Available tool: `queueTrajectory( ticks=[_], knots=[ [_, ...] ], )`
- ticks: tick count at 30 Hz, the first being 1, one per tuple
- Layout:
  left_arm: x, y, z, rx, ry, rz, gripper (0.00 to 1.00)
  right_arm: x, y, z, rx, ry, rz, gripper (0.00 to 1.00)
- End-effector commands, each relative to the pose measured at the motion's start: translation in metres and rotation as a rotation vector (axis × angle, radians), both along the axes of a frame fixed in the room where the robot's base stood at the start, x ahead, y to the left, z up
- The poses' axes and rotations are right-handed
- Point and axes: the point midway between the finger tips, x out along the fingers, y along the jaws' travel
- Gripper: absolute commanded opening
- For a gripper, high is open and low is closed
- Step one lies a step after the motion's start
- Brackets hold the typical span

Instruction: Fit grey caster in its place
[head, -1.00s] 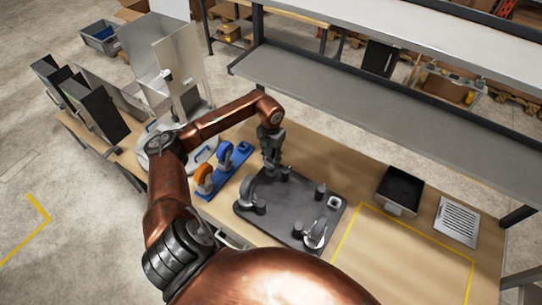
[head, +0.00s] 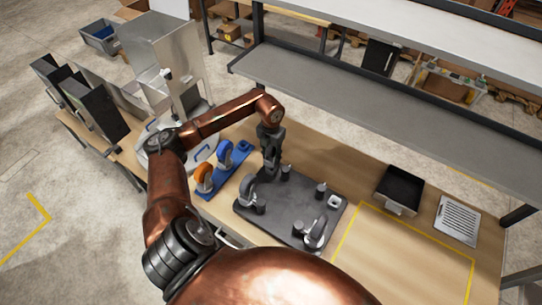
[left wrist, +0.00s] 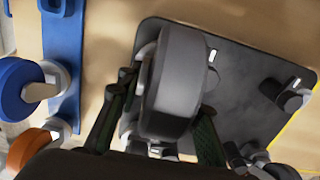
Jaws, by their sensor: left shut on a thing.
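My left gripper (head: 270,165) is shut on a grey caster (left wrist: 172,85), whose wheel shows large between the fingers in the left wrist view. In the head view, the gripper points down over the back left part of a dark grey plate (head: 288,205), and the held caster is hard to make out there. The gap between caster and plate cannot be judged. Two more grey-wheeled casters are on the plate, one at the left (head: 247,191) and one at the front right (head: 315,236). Dark posts also stand on it. My right gripper is not in view.
A blue rack (head: 238,163) left of the plate holds an orange caster (head: 204,178) and a blue caster (head: 225,152). A black bin (head: 400,188) and a slotted white tray (head: 458,219) lie at the right. A grey shelf (head: 370,115) runs behind. The yellow-outlined area (head: 400,250) is empty.

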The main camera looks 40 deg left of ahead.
Motion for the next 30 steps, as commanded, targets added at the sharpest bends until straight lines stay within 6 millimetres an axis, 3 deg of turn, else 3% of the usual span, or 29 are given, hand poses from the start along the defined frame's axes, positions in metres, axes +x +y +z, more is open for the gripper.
queueTrajectory(
  ticks=[30],
  knots=[
    [0.000,0.000,-0.022,0.000,-0.001,0.000,0.00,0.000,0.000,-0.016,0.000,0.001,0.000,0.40]
  ],
)
